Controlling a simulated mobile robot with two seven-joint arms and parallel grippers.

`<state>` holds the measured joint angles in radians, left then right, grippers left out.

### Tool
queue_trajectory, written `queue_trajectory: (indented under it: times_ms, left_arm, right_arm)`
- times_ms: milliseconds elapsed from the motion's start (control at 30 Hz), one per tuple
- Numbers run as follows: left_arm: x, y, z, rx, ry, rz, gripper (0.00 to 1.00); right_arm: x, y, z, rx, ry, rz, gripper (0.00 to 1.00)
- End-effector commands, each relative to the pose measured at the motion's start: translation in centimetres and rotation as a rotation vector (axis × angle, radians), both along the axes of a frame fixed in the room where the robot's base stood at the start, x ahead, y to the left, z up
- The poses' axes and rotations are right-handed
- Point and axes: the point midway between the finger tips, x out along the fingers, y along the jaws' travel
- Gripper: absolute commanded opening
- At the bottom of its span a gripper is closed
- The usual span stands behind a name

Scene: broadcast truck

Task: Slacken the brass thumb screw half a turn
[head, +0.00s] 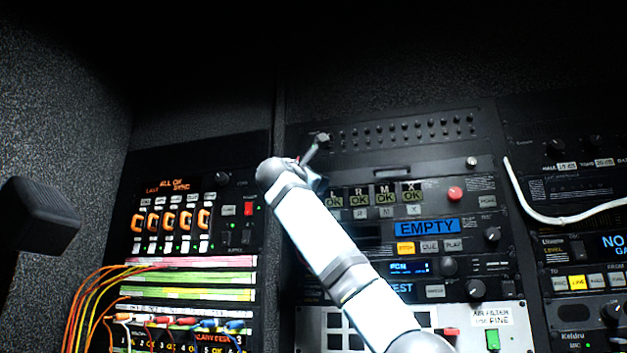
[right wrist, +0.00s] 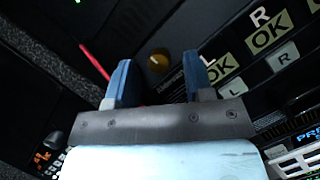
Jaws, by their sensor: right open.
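The brass thumb screw (right wrist: 159,60) is a small round brass-coloured knob on the dark panel in the right wrist view. It appears between the two blue fingertips of my right gripper (right wrist: 156,72). The gripper is open, with a gap on both sides of the knob. I cannot tell how far the fingertips are from the panel. In the head view my right gripper (head: 318,148) is at the upper left of the middle rack, and I cannot make out the screw there.
The panel's L, R, M, X row of OK labels (head: 386,199) lies just right of the gripper. A red button (head: 455,194) is further right. Orange and yellow cables (head: 85,295) hang at the left rack. A white cable (head: 530,207) loops at the right.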

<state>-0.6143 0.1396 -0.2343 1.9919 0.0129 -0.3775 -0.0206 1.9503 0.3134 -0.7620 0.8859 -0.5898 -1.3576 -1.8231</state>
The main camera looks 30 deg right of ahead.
Motion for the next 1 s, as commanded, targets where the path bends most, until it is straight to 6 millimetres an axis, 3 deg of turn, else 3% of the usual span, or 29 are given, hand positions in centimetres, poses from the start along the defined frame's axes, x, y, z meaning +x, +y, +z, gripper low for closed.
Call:
queue_trajectory:
  times_ms: [600,1000]
  left_arm:
    - [0.1,0.0,-4.3,-0.001,-0.002,0.000,0.43]
    - [0.0,0.0,-4.7,-0.001,-0.001,-0.001,0.43]
  right_arm:
    - [-5.2,10.0,-3.9,-0.002,0.000,0.004,0.48]
    - [-6.0,11.4,-4.3,0.000,0.000,0.001,0.48]
